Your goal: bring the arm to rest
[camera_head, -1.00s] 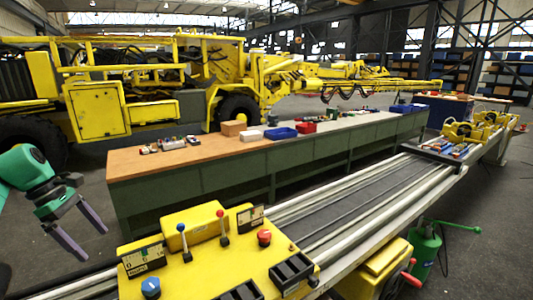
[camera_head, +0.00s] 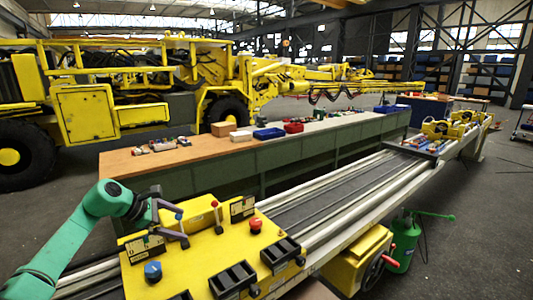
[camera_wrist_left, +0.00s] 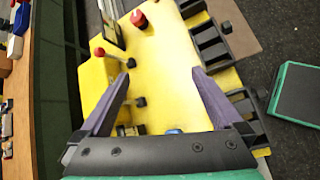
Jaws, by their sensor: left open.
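My left arm (camera_head: 75,235) is teal and comes in from the lower left. Its gripper (camera_head: 183,226) is open and empty over the left part of the yellow control panel (camera_head: 205,258), close to the lever with the blue knob (camera_head: 178,216). I cannot tell whether it touches the lever. In the left wrist view the two purple-grey fingers (camera_wrist_left: 162,76) are spread wide with the yellow panel (camera_wrist_left: 165,70) beyond them. A lever with a red knob (camera_wrist_left: 100,52) shows near the left finger. My right gripper is not in view.
The panel bears a red button (camera_head: 256,224), a blue knob (camera_head: 153,270) and black open boxes (camera_head: 234,279). Behind it runs a long rail track (camera_head: 330,200). A workbench (camera_head: 120,162) with small bins and a large yellow machine stand behind.

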